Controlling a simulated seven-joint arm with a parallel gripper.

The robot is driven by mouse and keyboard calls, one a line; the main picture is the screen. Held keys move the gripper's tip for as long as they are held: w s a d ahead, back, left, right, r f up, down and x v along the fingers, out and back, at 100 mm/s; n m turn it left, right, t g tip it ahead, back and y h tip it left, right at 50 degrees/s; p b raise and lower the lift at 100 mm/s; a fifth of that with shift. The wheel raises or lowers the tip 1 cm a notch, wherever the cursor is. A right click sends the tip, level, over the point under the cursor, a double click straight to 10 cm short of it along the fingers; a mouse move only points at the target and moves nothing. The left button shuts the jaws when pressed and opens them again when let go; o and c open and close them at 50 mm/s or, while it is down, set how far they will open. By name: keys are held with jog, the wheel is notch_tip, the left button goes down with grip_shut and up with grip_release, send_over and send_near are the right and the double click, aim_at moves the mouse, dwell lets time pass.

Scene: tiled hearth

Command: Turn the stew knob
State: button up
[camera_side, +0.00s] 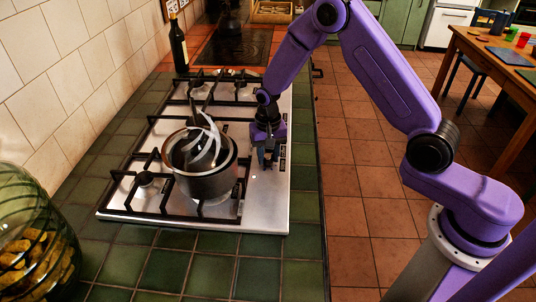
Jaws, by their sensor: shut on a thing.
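The steel gas hob (250,212) is set in the green tiled counter, with its row of small knobs along the right edge. My gripper (267,160) points down at that knob row, beside the pot. It is shut on a stove knob, which is mostly hidden by the fingers; I cannot read its angle. A dark pot (208,185) stands on the near burner, with a shiny, curved metal utensil in it. Whether this knob belongs to the pot's burner I cannot tell.
A glass jar (30,245) of yellowish pieces stands at the near left. A dark bottle (179,48) stands by the tiled wall behind the hob. Black pan grates (122,196) rise above the hob. The near counter (215,265) is clear.

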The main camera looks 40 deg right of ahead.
aim_at(268, 156)
jog(key=shift+m, duration=1.6)
jog(key=o, duration=1)
jog(key=shift+o, duration=0.2)
jog(key=shift+r, duration=0.1)
notch_tip(268, 156, up, 17)
jog(key=shift+r, duration=0.15)
